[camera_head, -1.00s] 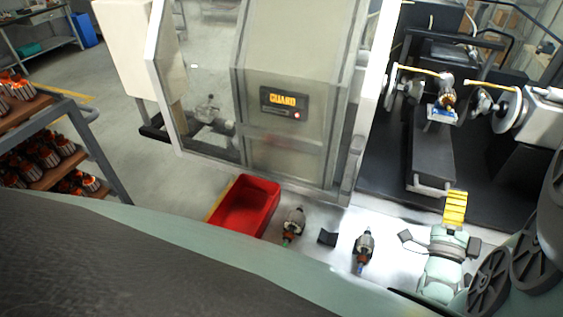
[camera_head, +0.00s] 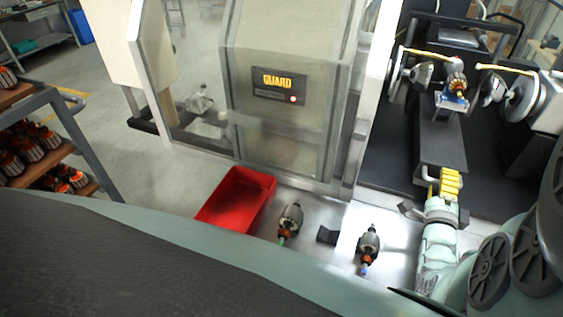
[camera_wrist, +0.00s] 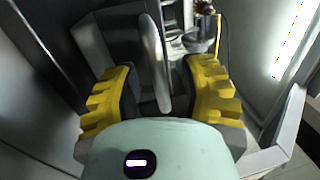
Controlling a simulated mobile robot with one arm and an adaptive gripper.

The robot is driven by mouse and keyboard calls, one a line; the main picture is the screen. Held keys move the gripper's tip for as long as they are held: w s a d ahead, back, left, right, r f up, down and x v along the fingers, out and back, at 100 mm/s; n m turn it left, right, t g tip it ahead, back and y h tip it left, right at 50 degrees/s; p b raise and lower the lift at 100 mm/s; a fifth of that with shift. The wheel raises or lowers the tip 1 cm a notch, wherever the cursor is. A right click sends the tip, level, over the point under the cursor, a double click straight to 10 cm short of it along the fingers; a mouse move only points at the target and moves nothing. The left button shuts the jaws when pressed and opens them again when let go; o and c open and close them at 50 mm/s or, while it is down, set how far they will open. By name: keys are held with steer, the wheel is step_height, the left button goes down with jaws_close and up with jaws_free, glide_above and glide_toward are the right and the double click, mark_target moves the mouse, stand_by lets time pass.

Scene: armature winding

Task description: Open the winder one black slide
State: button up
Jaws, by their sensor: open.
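The black slide (camera_head: 437,135) of the winder runs lengthwise at the right in the head view, its near end close to my gripper (camera_head: 450,182). An armature (camera_head: 457,85) sits above the slide's far part in a blue holder (camera_head: 450,104). In the wrist view my gripper (camera_wrist: 160,97) is open, with one yellow finger on each side. A pale grey bar (camera_wrist: 153,62), seemingly the slide's handle, lies between the fingers with gaps on both sides. I cannot tell how far it reaches in depth. My own wrist hides what lies below it.
A guard enclosure (camera_head: 290,110) stands left of the slide. A red bin (camera_head: 238,198), two loose armatures (camera_head: 290,220) (camera_head: 368,245) and a small black block (camera_head: 327,235) sit on the bench. Yellow-tipped winding arms (camera_head: 505,70) flank the armature above. A shelf (camera_head: 60,105) stands far left.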

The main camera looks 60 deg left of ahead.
steer(key=shift+o, duration=0.2)
steer(key=shift+a, duration=0.1)
jaws_close()
stand_by(0.4)
